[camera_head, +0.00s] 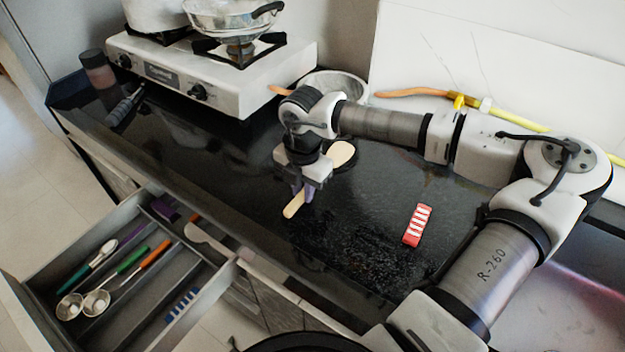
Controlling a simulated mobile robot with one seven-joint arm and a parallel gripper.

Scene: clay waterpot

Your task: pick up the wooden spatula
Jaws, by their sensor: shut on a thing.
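The wooden spatula is pale tan, with its narrow handle end (293,206) showing below my gripper. A rounded pale piece in line with it behind the gripper (341,153) looks like its broad head. My gripper (303,193) points down over the dark counter and is shut on the spatula's handle. The fingers and the gripper body hide the middle of the spatula. I cannot tell for sure whether the spatula is lifted or still touches the counter.
A red-and-white striped item (417,225) lies on the black counter (360,220) to the right. A white gas stove (200,75) with pots stands behind left. A metal bowl (336,85) is behind my arm. An open drawer (130,270) with utensils is at front left.

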